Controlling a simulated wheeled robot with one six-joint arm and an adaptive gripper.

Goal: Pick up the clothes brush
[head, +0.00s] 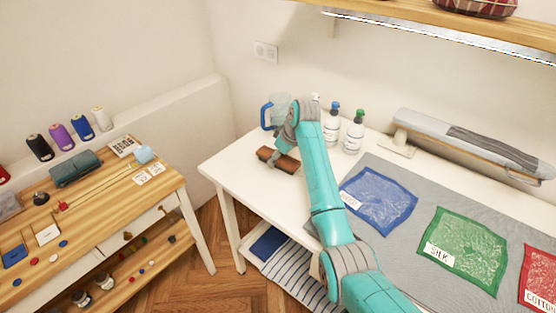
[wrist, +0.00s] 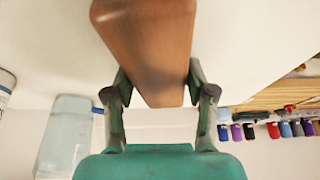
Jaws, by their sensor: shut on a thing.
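The clothes brush (head: 279,160) is a brown wooden block with a dark underside, at the left end of the white table in the head view. In the wrist view the brush (wrist: 152,45) fills the top middle, its near end between my two fingers. My gripper (wrist: 158,95) is shut on the brush, one finger on each side. In the head view my arm covers most of the gripper. I cannot tell whether the brush touches the table.
A clear jug with a blue handle (head: 268,112) and spray bottles (head: 354,132) stand behind my gripper. Blue (head: 378,200) and green (head: 463,250) fabric packs lie on the grey mat to the right. A wooden side table (head: 110,185) with sewing things stands at left.

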